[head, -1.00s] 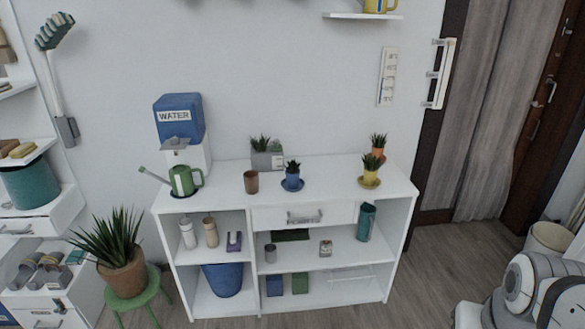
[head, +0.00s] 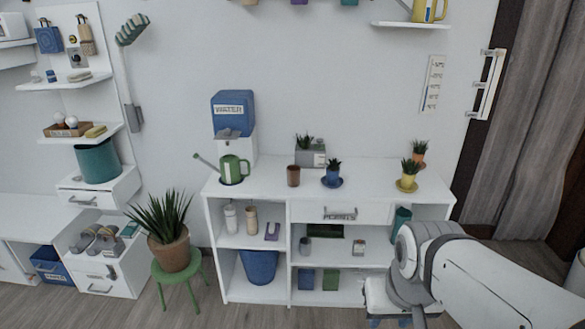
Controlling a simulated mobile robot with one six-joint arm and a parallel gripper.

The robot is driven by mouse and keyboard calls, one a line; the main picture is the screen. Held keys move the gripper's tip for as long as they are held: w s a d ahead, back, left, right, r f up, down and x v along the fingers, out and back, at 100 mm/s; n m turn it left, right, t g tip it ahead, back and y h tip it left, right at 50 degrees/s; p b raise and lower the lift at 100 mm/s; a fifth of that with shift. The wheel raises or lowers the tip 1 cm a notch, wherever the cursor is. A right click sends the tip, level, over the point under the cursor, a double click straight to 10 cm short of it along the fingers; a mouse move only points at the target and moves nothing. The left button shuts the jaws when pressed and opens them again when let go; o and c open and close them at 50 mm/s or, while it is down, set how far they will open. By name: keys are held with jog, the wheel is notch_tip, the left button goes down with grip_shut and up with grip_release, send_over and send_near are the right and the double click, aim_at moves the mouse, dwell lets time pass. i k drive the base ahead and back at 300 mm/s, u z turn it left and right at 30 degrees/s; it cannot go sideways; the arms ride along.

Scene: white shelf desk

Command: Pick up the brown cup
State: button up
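The brown cup (head: 293,176) stands upright on top of the white shelf desk (head: 265,184). It sits between the green watering can (head: 235,169) on its left and a small plant in a blue pot (head: 333,174) on its right. My arm shows at the lower right, in front of the desk's right side. My gripper cannot be made out in the head view, and nothing touches the cup.
A blue water dispenser (head: 234,113) and a grey planter (head: 311,155) stand behind the cup. A yellow potted plant (head: 408,174) is at the desk's right end. A potted plant on a green stool (head: 178,278) stands at the desk's left. The desktop directly before the cup is clear.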

aim_at(294, 176)
jog(key=z, duration=0.05)
jog(key=i, duration=1.5)
jog(key=u, duration=0.05)
